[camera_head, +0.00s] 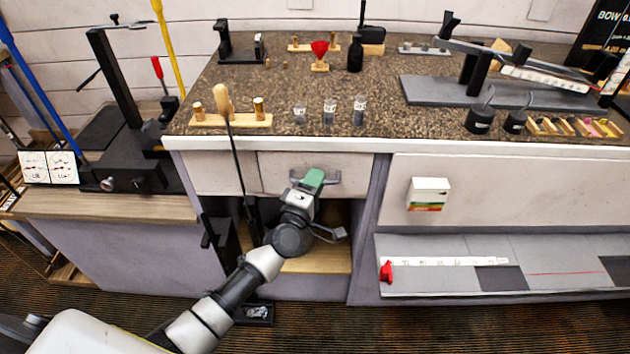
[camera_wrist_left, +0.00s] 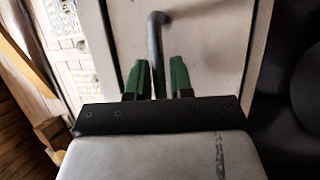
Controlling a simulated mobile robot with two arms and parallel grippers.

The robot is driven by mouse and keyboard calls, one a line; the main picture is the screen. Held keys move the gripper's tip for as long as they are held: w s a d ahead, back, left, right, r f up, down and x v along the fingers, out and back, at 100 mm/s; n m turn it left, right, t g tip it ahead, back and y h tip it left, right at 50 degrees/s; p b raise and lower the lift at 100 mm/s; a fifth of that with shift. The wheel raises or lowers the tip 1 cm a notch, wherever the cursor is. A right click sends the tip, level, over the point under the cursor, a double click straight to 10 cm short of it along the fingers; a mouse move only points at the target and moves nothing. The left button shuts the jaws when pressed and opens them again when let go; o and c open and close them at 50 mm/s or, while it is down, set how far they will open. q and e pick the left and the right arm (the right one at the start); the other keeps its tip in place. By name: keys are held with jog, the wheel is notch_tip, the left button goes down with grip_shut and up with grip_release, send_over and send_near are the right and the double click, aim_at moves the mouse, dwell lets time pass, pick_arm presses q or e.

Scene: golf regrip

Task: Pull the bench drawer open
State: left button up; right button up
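The bench drawer (camera_head: 350,165) is a pale front under the countertop, left of centre, and looks flush with the bench. Its grey bar handle (camera_head: 334,179) is partly hidden by my left gripper (camera_head: 313,180) in the head view. In the left wrist view the dark handle bar (camera_wrist_left: 156,45) runs down between the two green fingers of my left gripper (camera_wrist_left: 158,80). The fingers stand apart on either side of the bar, with a gap visible at the right finger. Any contact at the left finger is unclear. My right gripper is not in view.
A golf club (camera_head: 236,150) stands upright just left of the handle. An open shelf space lies below the drawer. The countertop (camera_head: 290,85) holds a wooden block (camera_head: 230,121), small cups and a grey clamp stand (camera_head: 470,90). A sloped grey board (camera_head: 450,275) is at lower right.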

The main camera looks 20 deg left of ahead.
pick_arm(q)
jog(key=shift+c, duration=0.3)
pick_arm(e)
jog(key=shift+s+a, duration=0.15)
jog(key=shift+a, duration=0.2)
pick_arm(q)
grip_shut()
jog(key=shift+s+d, duration=0.1)
jog(key=shift+s, duration=0.15)
jog(key=s+d+p, duration=0.2)
jog(key=s+d, duration=0.1)
jog(key=s, duration=0.9)
jog(key=s+d+p, duration=0.2)
jog(key=s+d, duration=0.2)
jog(key=s, duration=0.8)
jog(key=shift+p, duration=0.4)
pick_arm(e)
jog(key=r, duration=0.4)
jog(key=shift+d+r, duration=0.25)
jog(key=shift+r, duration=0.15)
